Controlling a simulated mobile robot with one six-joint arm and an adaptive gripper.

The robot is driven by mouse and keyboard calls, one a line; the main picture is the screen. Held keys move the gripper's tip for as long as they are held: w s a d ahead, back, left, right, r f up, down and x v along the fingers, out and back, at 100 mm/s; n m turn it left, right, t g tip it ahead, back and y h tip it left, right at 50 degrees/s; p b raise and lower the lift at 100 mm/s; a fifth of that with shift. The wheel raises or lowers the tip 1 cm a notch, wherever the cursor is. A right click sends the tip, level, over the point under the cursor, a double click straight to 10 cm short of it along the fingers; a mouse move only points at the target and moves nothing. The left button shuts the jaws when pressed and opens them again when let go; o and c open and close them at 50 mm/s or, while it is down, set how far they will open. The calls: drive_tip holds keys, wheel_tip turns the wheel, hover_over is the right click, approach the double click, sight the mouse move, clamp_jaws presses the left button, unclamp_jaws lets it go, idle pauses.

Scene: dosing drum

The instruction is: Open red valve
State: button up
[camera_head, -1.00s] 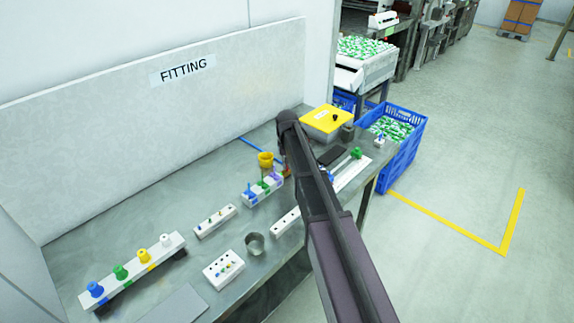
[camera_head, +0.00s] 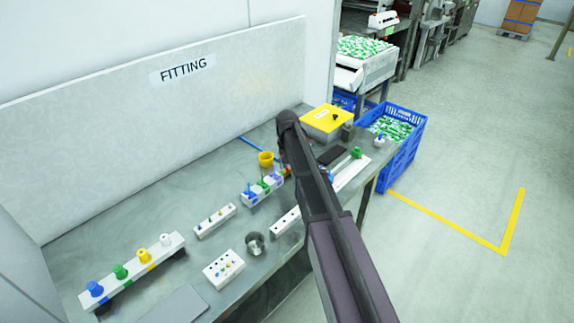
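A white block (camera_head: 250,199) on the bench carries small valves: a blue one (camera_head: 249,190), a green one and a purple one (camera_head: 275,176) can be made out. A small reddish-orange part (camera_head: 287,171) shows at the block's right end, beside my arm. It may be the red valve, but it is too small and too covered to tell. My arm reaches across the bench from the lower right and bends down at this end of the block. My gripper is mostly hidden behind the arm, so its fingers and any contact cannot be seen.
A yellow funnel-like cup (camera_head: 265,159) stands behind the block. A metal cup (camera_head: 255,244) and white racks (camera_head: 214,222) stand in front. A rail with coloured knobs (camera_head: 133,271) is at left. A yellow-lidded box (camera_head: 327,118) and blue crate (camera_head: 404,160) are at right.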

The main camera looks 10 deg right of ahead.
drive_tip(key=shift+n, duration=0.4)
